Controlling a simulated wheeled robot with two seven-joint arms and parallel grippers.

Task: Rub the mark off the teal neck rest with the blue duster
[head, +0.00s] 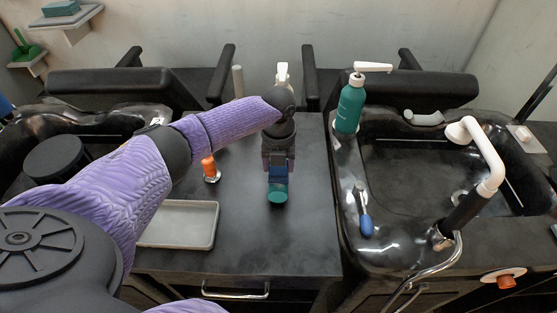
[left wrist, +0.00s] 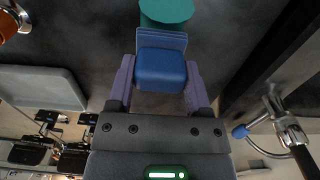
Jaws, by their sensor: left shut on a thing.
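My left gripper (head: 278,170) points down over the middle of the dark counter. It is shut on the blue duster (left wrist: 161,70), a blue block between the two fingers in the left wrist view; it also shows in the head view (head: 278,174). A teal rounded piece (head: 278,194) is just past the duster, and it shows at the top of the left wrist view (left wrist: 167,11). I cannot tell whether it is the teal neck rest or whether it touches the duster. No mark can be made out on it. My right gripper is not in view.
A pale tray (head: 178,246) and an orange-topped item (head: 209,168) are left of the gripper. A teal pump bottle (head: 349,105) and a blue-handled tool (head: 365,222) are by the right basin (head: 400,236), with a white tap (head: 478,150). The counter's front right is clear.

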